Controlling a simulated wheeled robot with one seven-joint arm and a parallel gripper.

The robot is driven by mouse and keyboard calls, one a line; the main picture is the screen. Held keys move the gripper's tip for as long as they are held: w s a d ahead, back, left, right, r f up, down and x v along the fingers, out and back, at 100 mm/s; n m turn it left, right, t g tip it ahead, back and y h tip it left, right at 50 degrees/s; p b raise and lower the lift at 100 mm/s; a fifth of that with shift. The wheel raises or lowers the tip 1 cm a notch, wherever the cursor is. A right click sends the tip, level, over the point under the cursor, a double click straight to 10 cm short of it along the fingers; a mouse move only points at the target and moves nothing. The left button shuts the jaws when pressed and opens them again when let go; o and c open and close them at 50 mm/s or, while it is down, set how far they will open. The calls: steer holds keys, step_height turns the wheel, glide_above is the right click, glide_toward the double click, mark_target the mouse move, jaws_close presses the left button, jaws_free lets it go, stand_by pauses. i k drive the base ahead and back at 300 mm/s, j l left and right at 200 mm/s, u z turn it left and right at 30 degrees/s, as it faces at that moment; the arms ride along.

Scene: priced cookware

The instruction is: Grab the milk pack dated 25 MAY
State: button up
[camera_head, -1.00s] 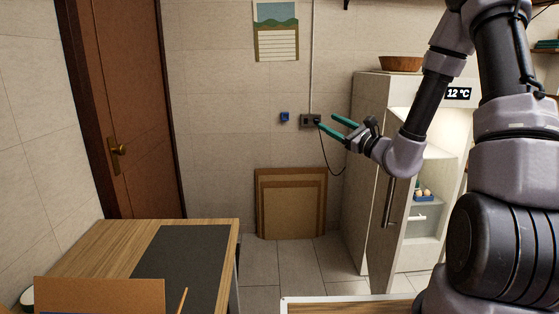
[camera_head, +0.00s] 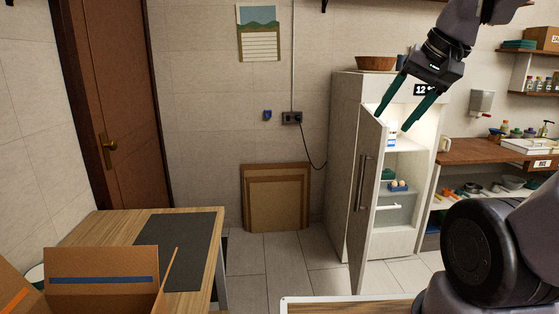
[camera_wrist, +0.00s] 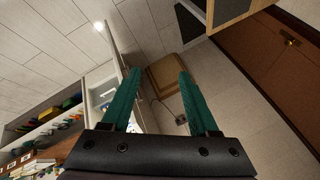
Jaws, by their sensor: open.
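A small white and blue pack (camera_head: 391,140) stands on the upper shelf inside the lit fridge (camera_head: 343,175) in the head view. It may be a milk pack, but it is too small to read any date. The fridge door (camera_head: 367,205) stands open and hides part of the inside. My gripper (camera_head: 392,124) is open and empty, with its green fingers pointing down in front of the upper fridge opening in the picture. In the wrist view my gripper (camera_wrist: 159,72) has nothing between its fingers. How far it is from the pack cannot be told.
Eggs (camera_head: 398,185) sit on a lower fridge shelf. A wooden bowl (camera_head: 376,63) is on top of the fridge. A counter (camera_head: 480,152) with dishes stands to the right. A table with a dark mat (camera_head: 180,245) and an open cardboard box (camera_head: 100,275) is at the left. The floor between is clear.

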mark_target(390, 139)
steer(key=z, duration=0.35)
steer(key=k+l, duration=0.15)
steer(key=i+l+z, duration=0.2)
steer(key=l, duration=0.25)
steer(key=i+l+z, duration=0.2)
steer(key=i+l, duration=0.35)
steer(key=i, duration=0.45)
steer(key=i+l+u, duration=0.1)
steer(key=i, duration=0.5)
steer(key=i+l+u, duration=0.85)
steer(key=i+l, duration=0.15)
